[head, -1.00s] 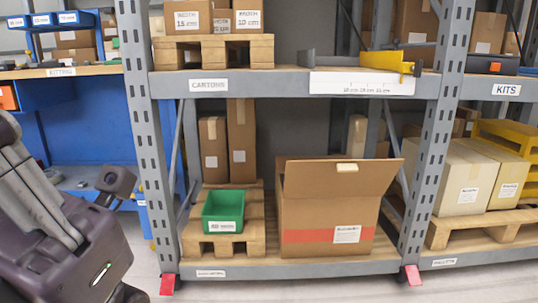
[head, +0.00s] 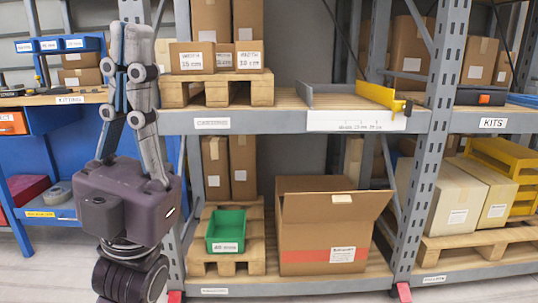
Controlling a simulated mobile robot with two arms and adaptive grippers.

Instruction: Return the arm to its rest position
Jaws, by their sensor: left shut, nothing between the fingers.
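My left gripper (head: 131,42) stands upright at the left of the head view, its fingers pointing up and close together. It is shut and holds nothing. Its purple body and dark wrist joint show below the fingers. It is in front of the shelf's left post and hides much of it, along with part of the blue workbench (head: 40,163). I cannot tell its exact distance from the shelf. My right gripper is not in view.
The grey shelf (head: 300,122) carries cartons on a pallet and a tray with a yellow end (head: 380,95) above. Below are a green bin (head: 226,228) on a pallet and a large open carton (head: 320,225). Cream cartons (head: 455,205) stand on the right.

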